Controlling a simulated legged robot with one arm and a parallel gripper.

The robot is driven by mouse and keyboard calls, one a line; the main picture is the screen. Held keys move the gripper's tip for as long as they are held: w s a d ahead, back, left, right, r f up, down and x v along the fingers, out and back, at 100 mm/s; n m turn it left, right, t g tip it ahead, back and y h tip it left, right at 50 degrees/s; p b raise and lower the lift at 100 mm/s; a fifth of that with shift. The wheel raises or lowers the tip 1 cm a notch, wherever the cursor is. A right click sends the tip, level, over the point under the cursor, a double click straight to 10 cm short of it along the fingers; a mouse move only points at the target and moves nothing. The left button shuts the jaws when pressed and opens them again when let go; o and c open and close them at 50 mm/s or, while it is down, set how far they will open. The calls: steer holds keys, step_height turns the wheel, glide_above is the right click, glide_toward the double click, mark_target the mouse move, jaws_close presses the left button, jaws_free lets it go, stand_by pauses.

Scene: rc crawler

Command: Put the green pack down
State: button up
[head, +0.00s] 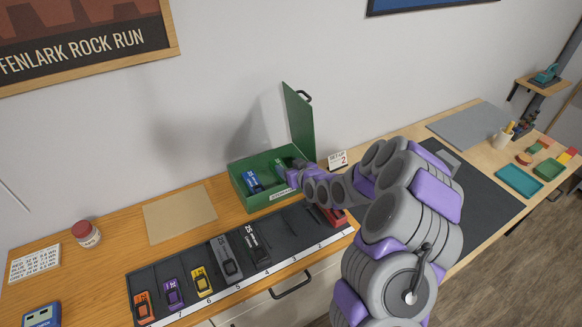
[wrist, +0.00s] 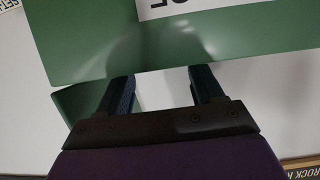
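The green case (head: 262,205) stands open at the back of the bench in the head view, its lid (head: 299,125) upright at the right. Inside are a blue pack (head: 252,182) and, to its right, what looks like the green pack (head: 280,169). My gripper (head: 292,173) reaches into the case from the right, close to the green pack. In the wrist view, the case's labelled front wall (wrist: 90,45) hides the fingertips. The fingers (wrist: 165,85) stand apart with white wall showing between them. Whether they touch or hold the pack is hidden.
A black tray (head: 188,262) with several toy vehicles in numbered lanes lies in front of the case. A tan mat (head: 180,214) and a red-lidded jar (head: 87,234) are at the left. A dark mat (head: 490,205) lies beyond my arm at the right.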

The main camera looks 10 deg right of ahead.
steer(key=shift+o, duration=0.5)
steer(key=shift+d, duration=1.05)
steer(key=s+r+m+g+h, duration=0.1)
steer(key=s+r+g, duration=0.4)
steer(key=s, duration=1.2)
steer(key=s+r+m+g+h+p, duration=0.1)
steer(key=s+r+g, duration=0.3)
steer(key=s, duration=1.4)
steer(key=s+r+m+g+h, duration=0.1)
steer(key=s+r+g, duration=0.4)
steer(key=s, duration=1.2)
step_height(320, 180, up, 3)
steer(key=shift+s+a+r+m+g+h+p, duration=0.2)
steer(key=shift+s+a+m+g+h+p, duration=0.1)
steer(key=shift+s+a+h+p, duration=0.25)
